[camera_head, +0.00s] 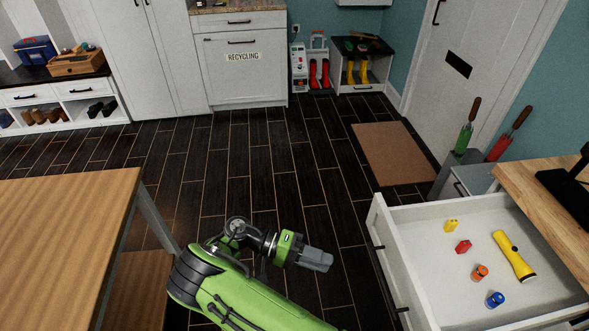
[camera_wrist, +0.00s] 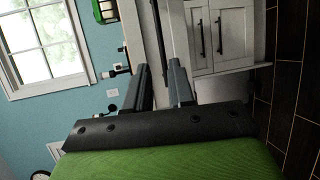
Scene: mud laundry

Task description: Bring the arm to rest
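My arm reaches in from the bottom of the head view, its green links bent over the dark floor. My gripper (camera_head: 319,260) points right, in free air between the wooden table and the open drawer. In the wrist view my gripper (camera_wrist: 160,78) shows its two grey fingers apart, with background visible between them. It is open, empty and touches nothing.
An open white drawer (camera_head: 408,258) at right holds a yellow flashlight (camera_head: 514,256) and several small coloured items. A wooden table (camera_head: 65,225) stands at left. Dark floor (camera_head: 270,160) is clear ahead, with a brown mat (camera_head: 394,153) by the door.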

